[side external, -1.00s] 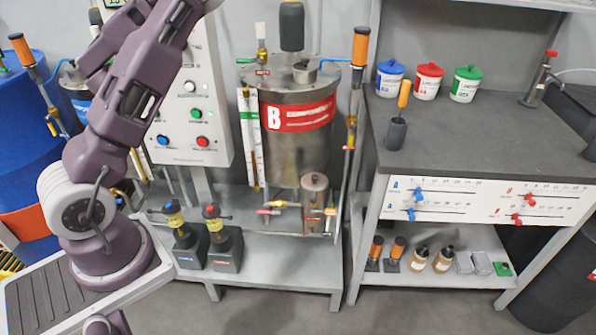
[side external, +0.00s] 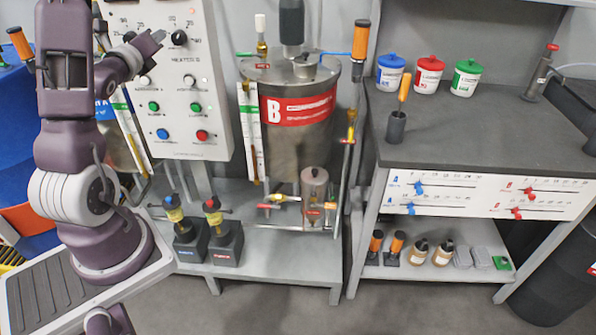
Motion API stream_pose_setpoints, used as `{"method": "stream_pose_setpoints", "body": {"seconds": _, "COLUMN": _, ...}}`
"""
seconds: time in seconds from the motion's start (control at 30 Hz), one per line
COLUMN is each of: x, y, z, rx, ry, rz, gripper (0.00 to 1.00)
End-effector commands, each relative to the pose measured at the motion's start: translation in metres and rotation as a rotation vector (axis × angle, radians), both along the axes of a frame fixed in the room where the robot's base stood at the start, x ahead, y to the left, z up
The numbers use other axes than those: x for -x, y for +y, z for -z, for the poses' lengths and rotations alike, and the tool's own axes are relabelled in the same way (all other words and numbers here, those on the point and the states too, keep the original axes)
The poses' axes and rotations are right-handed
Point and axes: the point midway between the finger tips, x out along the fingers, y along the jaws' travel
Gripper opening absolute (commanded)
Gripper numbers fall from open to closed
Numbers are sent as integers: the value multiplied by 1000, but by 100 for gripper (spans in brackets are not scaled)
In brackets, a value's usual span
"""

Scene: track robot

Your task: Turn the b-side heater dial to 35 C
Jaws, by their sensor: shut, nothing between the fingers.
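The heater control panel (side external: 205,110) stands upright at upper left. Its b-side heater dial (side external: 179,38) is a black knob at the upper right of the panel, with small scale numbers around it; its exact setting is too small to read. A second black dial (side external: 129,36) sits to its left, partly crowded by my arm. My gripper (side external: 160,38) is shut and empty, in front of the panel between the two dials. Its tips appear just left of the b-side dial; I cannot tell whether they touch it.
The steel B tank (side external: 297,150) stands right of the panel. Two small valve units (side external: 224,245) are on the low bench. A grey worktable (side external: 470,130) is at the right.

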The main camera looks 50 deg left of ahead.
Motion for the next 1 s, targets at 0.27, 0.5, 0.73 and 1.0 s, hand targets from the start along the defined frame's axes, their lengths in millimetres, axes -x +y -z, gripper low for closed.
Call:
{"method": "stream_pose_setpoints", "body": {"seconds": 0.27, "x": -28, "y": 28, "z": 1, "rx": -1, "ry": 2, "rz": 0, "gripper": 0}}
{"method": "stream_pose_setpoints", "body": {"seconds": 0.5, "x": -33, "y": 34, "z": 0, "rx": 0, "ry": 1, "rz": -1, "gripper": 0}}
{"method": "stream_pose_setpoints", "body": {"seconds": 0.73, "x": -33, "y": 33, "z": 1, "rx": 0, "ry": 2, "rz": 0, "gripper": 0}}
{"method": "stream_pose_setpoints", "body": {"seconds": 1.0, "x": -35, "y": 32, "z": 3, "rx": 1, "ry": 2, "rz": 0, "gripper": 0}}
